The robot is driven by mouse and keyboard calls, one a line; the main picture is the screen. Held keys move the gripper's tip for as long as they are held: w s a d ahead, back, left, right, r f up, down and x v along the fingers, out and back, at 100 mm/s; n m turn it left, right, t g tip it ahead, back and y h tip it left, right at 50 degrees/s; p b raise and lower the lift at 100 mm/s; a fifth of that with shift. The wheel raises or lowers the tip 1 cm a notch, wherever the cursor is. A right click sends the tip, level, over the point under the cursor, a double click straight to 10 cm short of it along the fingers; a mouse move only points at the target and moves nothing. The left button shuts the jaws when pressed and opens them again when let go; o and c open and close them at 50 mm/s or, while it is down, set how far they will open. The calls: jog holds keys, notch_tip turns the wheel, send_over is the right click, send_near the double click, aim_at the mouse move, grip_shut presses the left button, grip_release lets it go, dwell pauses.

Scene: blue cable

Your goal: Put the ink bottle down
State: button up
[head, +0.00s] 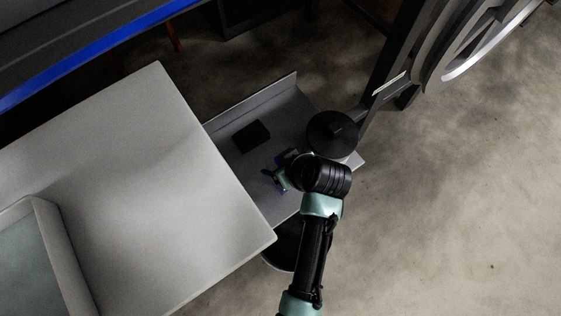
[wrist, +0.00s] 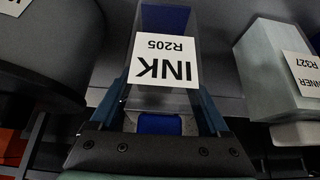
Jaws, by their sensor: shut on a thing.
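The ink bottle (wrist: 165,62) is a clear, box-shaped container with blue inside and a white label reading "INK R205", upside down in the wrist view. My gripper (wrist: 163,98) is shut on it, with one blue-grey finger on each side. In the head view my gripper (head: 279,179) is small and dark, over the grey shelf (head: 284,108) beside the white table. The bottle is hard to make out there, partly hidden by my wrist. I cannot tell whether the bottle's underside touches the shelf.
A pale grey-green box (wrist: 275,70) with a label ending "R327" stands right of the bottle. A dark round object (wrist: 35,50) is at the left. In the head view, a black box (head: 251,136) and a black round-topped object (head: 332,134) flank my gripper. The white table (head: 150,170) is largely bare.

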jog(key=o, duration=1.2)
jog(key=shift+o, duration=0.2)
jog(key=shift+r, duration=0.25)
jog(key=p+v, duration=0.2)
jog(key=v, duration=0.9)
jog(key=shift+d+r+p, duration=0.2)
jog(key=shift+r+p, duration=0.1)
jog(key=shift+p, duration=0.05)
jog(key=shift+s, duration=0.2)
